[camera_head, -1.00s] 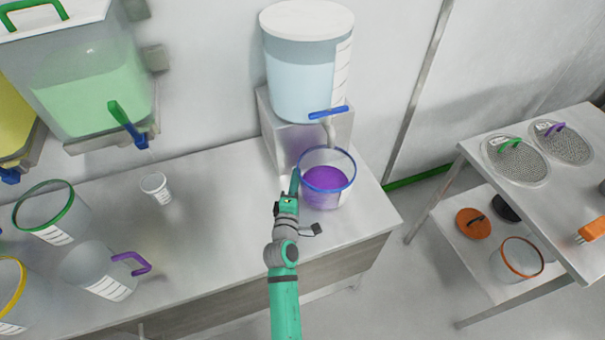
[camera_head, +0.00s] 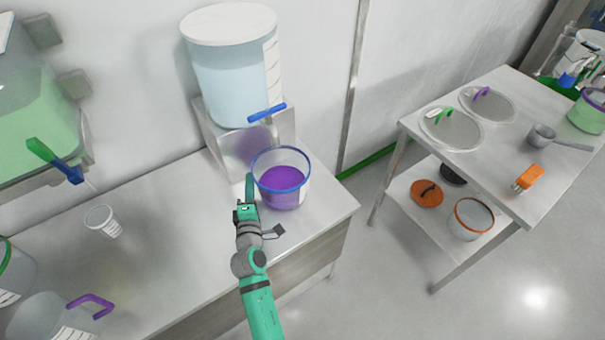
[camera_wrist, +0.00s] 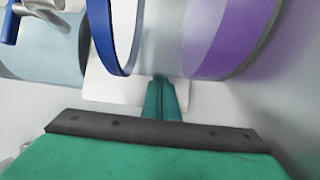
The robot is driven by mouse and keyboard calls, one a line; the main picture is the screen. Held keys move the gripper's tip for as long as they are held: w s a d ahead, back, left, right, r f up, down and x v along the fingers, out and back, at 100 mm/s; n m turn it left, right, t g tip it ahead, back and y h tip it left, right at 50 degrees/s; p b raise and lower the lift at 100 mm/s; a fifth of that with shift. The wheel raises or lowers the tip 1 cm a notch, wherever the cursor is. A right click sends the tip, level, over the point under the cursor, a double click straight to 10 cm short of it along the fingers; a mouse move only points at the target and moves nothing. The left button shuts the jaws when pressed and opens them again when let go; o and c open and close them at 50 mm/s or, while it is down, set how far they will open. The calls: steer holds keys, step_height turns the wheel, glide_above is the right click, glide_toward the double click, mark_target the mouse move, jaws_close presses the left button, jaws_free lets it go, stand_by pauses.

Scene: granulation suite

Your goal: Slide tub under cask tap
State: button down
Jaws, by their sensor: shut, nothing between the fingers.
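The tub (camera_head: 284,198) is clear with a blue rim and purple contents. It stands upright on the steel bench in front of the cask's stand, below the tap. The cask (camera_head: 236,88) is a clear vessel with a white lid and pale blue contents, on a steel block (camera_head: 240,148). Its blue-handled tap (camera_head: 266,113) juts out over the back of the tub's rim. My gripper (camera_head: 249,184) is shut and empty at the tub's left side. In the wrist view the shut fingers (camera_wrist: 163,97) reach to the tub's wall (camera_wrist: 200,40); whether they touch cannot be told.
A small white cup (camera_head: 103,220) stands on the bench (camera_head: 165,215) to the left, below a green-filled hopper (camera_head: 38,130). A purple-handled jug (camera_head: 55,318) is at front left. A steel trolley (camera_head: 500,150) stands right, across a floor gap.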

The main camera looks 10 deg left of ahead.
step_height(320, 180, up, 10)
steer(key=s+d, duration=0.1)
steer(key=d, duration=1.9)
steer(key=shift+s+d, duration=0.3)
steer(key=shift+d, duration=0.05)
